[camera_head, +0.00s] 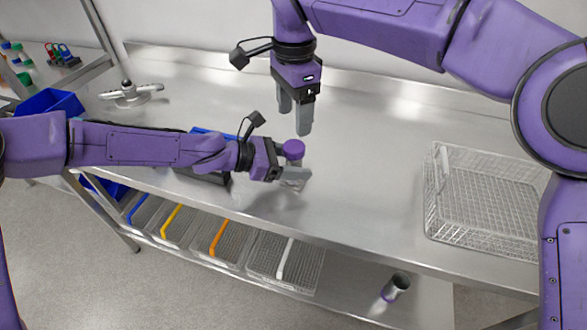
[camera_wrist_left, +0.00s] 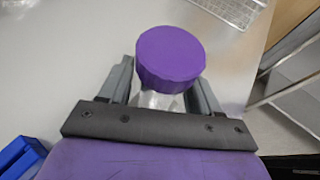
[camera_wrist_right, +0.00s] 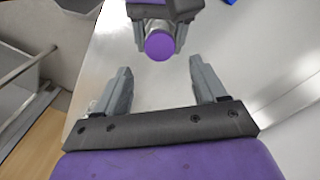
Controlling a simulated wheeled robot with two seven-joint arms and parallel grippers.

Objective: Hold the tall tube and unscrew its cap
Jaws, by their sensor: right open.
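The tall tube is clear, with a purple cap (camera_head: 293,149) on its top. My left gripper (camera_head: 294,178) has its fingers on either side of the tube below the cap. In the left wrist view the purple cap (camera_wrist_left: 170,58) sits above the fingers, and the clear tube (camera_wrist_left: 158,102) shows between them. My right gripper (camera_head: 296,118) is above and behind the cap, pointing down, open and empty. In the right wrist view the purple cap (camera_wrist_right: 159,45) lies beyond the open fingers (camera_wrist_right: 158,88), apart from them. The lower part of the tube is hidden.
A wire basket (camera_head: 480,205) stands on the right of the steel table (camera_head: 370,180). A dark rack (camera_head: 205,176) is partly behind my left arm. A blue bin (camera_head: 50,103) is at the left. Several wire trays and a cup (camera_head: 396,286) are on the lower shelf. The table's middle is clear.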

